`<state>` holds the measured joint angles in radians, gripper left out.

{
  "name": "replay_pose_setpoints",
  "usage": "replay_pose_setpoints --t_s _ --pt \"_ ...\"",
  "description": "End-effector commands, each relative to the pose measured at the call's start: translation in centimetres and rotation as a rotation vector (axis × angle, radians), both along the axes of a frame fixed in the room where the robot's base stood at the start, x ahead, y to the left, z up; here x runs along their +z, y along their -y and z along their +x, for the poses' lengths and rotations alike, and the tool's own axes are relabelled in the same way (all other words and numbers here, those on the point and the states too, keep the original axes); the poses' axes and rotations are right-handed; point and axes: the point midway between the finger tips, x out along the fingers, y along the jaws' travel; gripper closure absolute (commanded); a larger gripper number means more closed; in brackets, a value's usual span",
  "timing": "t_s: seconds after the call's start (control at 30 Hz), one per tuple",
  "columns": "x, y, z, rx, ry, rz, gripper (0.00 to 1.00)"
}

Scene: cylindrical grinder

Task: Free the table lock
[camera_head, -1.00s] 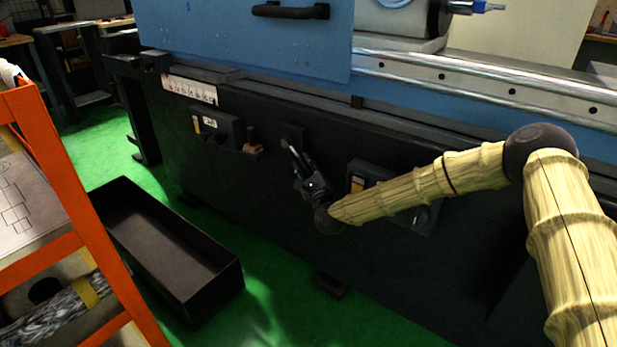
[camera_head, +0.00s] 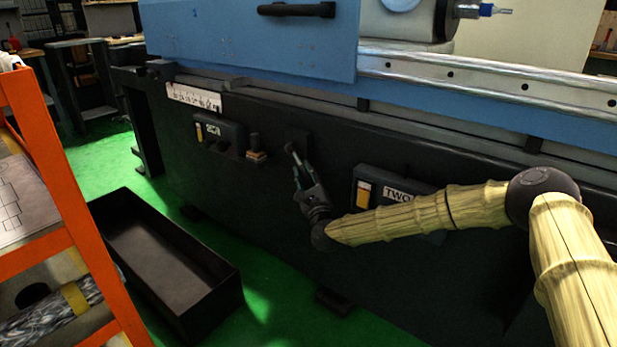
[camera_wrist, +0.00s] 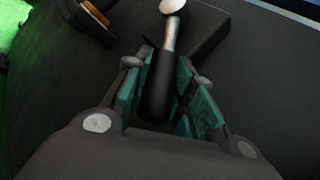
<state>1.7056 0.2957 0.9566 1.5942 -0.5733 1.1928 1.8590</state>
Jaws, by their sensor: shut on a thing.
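The table lock appears to be a lever (camera_wrist: 170,36) with a silver hub and shaft and a black grip. It sits on a dark square plate on the machine's front. In the wrist view its grip lies between the teal-lined fingers of my gripper (camera_wrist: 160,92), which is shut on it. In the head view my gripper (camera_head: 301,178) reaches up to the lever (camera_head: 293,153) from below. The lever hangs downward, tilted slightly to the right. My fingers hide most of the grip there.
A switch box (camera_head: 218,134) and a small wooden-based knob (camera_head: 256,152) are left of the lever. A panel marked "TWO" (camera_head: 397,192) is right, close to my arm. A black bin (camera_head: 160,262) and orange rack (camera_head: 62,190) stand at left.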

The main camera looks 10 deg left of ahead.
Motion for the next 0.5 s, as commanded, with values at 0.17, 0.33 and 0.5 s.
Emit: replay_pose_setpoints --t_s 0.17,0.33,0.5 --pt "0.07 -0.16 -0.09 0.003 0.001 0.0 1.0" --pt "0.05 -0.14 -0.08 0.002 0.0 0.0 0.66" --pt "0.01 -0.04 -0.03 0.001 0.0 0.0 0.66"
